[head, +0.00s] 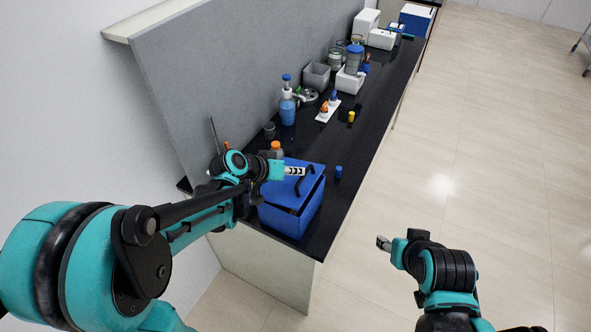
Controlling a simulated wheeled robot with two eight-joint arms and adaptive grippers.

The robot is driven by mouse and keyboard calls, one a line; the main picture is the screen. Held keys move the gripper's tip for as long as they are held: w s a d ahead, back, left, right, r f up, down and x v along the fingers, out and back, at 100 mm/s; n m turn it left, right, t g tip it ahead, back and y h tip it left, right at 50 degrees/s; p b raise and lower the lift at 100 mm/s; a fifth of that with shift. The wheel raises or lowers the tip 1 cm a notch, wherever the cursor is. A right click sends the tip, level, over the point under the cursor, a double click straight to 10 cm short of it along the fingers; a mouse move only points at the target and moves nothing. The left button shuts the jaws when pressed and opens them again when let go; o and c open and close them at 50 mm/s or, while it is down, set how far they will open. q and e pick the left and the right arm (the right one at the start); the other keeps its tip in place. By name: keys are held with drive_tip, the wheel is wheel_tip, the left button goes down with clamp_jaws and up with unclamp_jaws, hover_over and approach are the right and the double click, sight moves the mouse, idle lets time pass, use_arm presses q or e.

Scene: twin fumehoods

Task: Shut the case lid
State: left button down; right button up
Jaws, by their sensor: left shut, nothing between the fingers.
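The blue case (290,221) stands at the near end of the black bench. Its blue lid (305,187) lies low over the body, slightly tilted, with a dark gap showing along the near side. A dark handle shows on the lid. My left gripper (302,171) is shut and empty, over the far part of the lid; I cannot tell whether it touches it. My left gripper hides part of the lid's far left side. My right gripper (382,243) is over the floor, well right of the bench, too small to read its jaws.
The black bench top (352,150) runs away along a grey partition (215,75). A small blue-capped vial (338,172) stands right of the case. A blue bottle (287,108), a yellow-capped vial (351,117) and a grey bin (316,76) stand farther back. The floor at right is clear.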

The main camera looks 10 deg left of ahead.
use_arm(q)
drive_tip(key=shift+m+y, duration=0.4)
drive_tip(key=shift+y, duration=0.2)
drive_tip(key=d+f+b, duration=0.1)
drive_tip(key=s+d+f+b, duration=0.1)
drive_tip(key=f, duration=0.1)
drive_tip(key=shift+d+f+b, duration=0.2)
drive_tip(key=shift+d+b, duration=0.05)
drive_tip(key=shift+b, duration=0.05)
drive_tip(key=shift+a, duration=0.1)
use_arm(e)
wheel_tip(320, 180, down, 2)
drive_tip(key=shift+f, duration=0.15)
